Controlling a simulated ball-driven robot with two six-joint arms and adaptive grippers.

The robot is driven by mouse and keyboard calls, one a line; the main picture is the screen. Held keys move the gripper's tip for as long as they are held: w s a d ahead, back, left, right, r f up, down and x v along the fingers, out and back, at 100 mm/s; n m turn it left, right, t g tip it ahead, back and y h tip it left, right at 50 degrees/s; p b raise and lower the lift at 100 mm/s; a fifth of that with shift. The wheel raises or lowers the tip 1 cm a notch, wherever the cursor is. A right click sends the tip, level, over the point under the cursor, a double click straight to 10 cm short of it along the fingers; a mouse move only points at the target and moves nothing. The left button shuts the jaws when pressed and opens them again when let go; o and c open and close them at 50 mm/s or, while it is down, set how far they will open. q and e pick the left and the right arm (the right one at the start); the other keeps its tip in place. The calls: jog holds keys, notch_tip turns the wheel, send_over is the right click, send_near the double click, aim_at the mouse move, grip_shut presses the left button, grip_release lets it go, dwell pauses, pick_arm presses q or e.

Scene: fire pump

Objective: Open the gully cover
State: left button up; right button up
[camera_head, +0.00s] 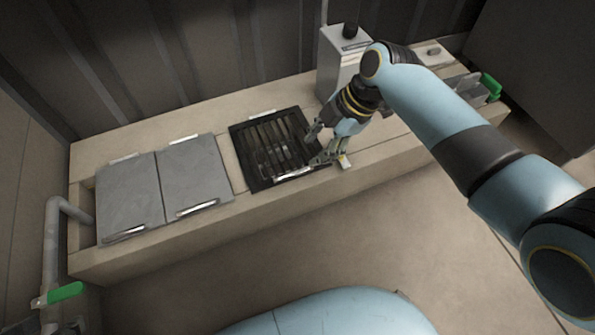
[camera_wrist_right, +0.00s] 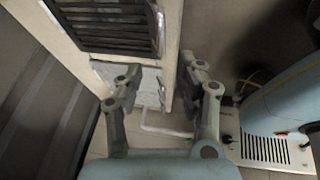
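The gully cover appears to be the black slatted grate (camera_head: 250,158) set in the top of the long beige ledge. A pale metal handle (camera_head: 293,173) lies along its front edge. The grate (camera_wrist_right: 112,28) and its handle (camera_wrist_right: 160,32) also show at the top of the right wrist view. My right gripper (camera_head: 314,148) is at the grate's right side, close to the handle. Its fingers (camera_wrist_right: 166,82) are spread apart with nothing between them. I cannot tell whether a fingertip touches the grate. My left gripper is not in view.
Two grey plates (camera_head: 130,195) (camera_head: 195,170) with handles lie left of the grate. A grey box (camera_head: 340,65) with a black knob stands behind my right gripper. Green levers sit at far right (camera_head: 491,87) and lower left (camera_head: 66,292). Floor before the ledge is clear.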

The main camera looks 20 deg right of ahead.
aim_at(295, 172)
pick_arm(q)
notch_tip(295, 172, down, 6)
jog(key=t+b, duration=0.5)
pick_arm(e)
jog(key=x, duration=0.7)
jog(key=shift+s+f, duration=0.15)
jog(key=shift+f, duration=0.25)
jog(key=shift+b+x, duration=0.4)
jog(key=shift+x, duration=0.6)
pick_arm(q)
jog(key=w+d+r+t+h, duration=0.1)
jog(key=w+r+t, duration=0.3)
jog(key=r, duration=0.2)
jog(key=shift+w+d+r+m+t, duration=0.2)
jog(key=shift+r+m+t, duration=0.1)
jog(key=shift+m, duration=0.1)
pick_arm(e)
jog(key=shift+a, duration=0.15)
grip_shut()
